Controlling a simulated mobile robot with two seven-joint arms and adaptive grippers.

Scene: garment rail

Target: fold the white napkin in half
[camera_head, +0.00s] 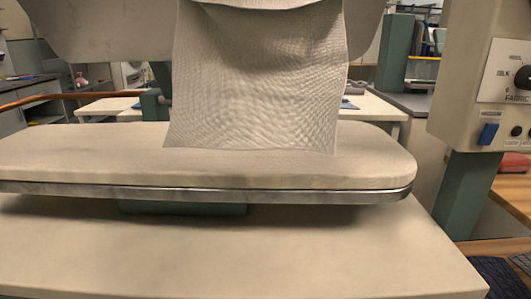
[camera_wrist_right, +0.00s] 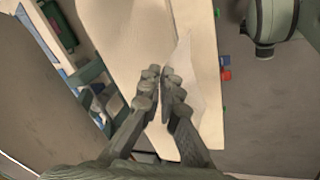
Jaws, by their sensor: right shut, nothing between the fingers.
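The white napkin (camera_head: 258,80) hangs upright and spread out in the head view. Its top edge runs to the top of the picture, and what holds it there is out of frame. Its lower edge overlaps the padded pressing board (camera_head: 60,155); I cannot tell whether it touches. In the right wrist view, my right gripper (camera_wrist_right: 163,75) is shut and empty, with its fingertips together. A pale sheet that looks like the napkin (camera_wrist_right: 207,100) lies just beside its fingers. Neither gripper shows in the head view, and my left gripper is not in view.
A pale upper press head (camera_head: 95,30) is behind the napkin. A control box (camera_head: 480,70) with a blue switch stands at the right on a green post (camera_head: 468,195). The board stands over a bare pale table (camera_head: 230,255). Other benches are behind.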

